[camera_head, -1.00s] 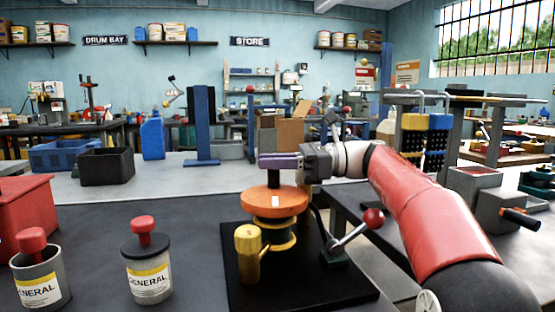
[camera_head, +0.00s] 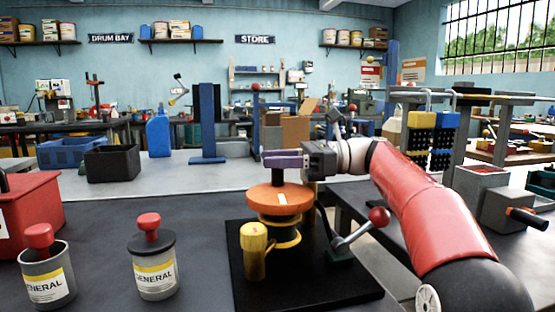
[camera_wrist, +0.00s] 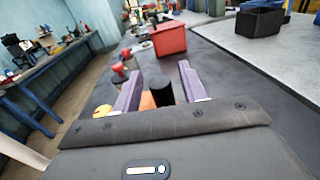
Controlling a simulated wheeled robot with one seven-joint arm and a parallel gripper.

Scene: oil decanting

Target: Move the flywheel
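The orange disc (camera_head: 280,203), which I take as the flywheel, lies level on a yellow spool-like part (camera_head: 281,238) over a black base plate (camera_head: 350,292). A short dark post stands up from its middle. My gripper (camera_head: 284,159), with purple fingers, is just above the disc at the post's top. In the wrist view my gripper (camera_wrist: 160,74) has its fingers spread, with a black post (camera_wrist: 163,93) between them, nearer the right finger. A bit of the orange disc (camera_wrist: 147,102) shows below. I cannot tell how far down the fingers reach around the post.
A yellow fitting (camera_head: 254,252) stands front left of the disc, and a red-knobbed lever (camera_head: 378,217) stands to its right. Two grey GENERAL cans (camera_head: 47,283) (camera_head: 152,274) with red tops and a red box (camera_head: 30,215) are at left. A black bin (camera_head: 112,163) is behind.

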